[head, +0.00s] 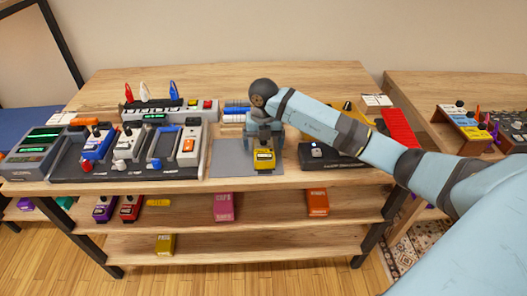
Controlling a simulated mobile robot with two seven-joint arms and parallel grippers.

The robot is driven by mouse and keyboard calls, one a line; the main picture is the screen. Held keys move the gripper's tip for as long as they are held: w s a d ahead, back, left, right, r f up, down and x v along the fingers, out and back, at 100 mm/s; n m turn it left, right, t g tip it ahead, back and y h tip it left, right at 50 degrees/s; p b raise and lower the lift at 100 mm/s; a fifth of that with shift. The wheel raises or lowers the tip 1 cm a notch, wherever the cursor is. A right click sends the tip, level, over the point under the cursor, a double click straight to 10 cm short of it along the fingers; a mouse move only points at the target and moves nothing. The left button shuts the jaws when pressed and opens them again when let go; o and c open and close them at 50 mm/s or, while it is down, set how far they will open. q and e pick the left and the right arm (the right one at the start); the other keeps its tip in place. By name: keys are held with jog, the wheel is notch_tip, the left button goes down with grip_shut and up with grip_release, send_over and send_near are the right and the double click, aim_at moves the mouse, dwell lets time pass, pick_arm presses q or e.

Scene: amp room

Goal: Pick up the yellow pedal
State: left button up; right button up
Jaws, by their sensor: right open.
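A yellow pedal (264,160) stands on a grey mat (232,166) at the front of the tabletop, in the middle of the head view. My right arm reaches in from the right, and its open gripper (264,141) points down at the pedal's far end. The gripper hides the back of the pedal. I cannot tell whether the fingers touch it. My left gripper is not in view.
A pedalboard (142,175) with several pedals is left of the mat. A black device (325,155) is close on the right. Another yellow pedal (165,245) sits on the bottom shelf. The mat's left part is clear.

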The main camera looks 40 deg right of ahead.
notch_tip(320, 180, down, 3)
jog(key=shift+r, duration=0.1)
jog(key=shift+c, duration=0.2)
jog(key=c, duration=1.1)
jog(key=shift+c, duration=0.7)
jog(key=shift+w+r, duration=0.1)
jog(key=shift+r, duration=0.05)
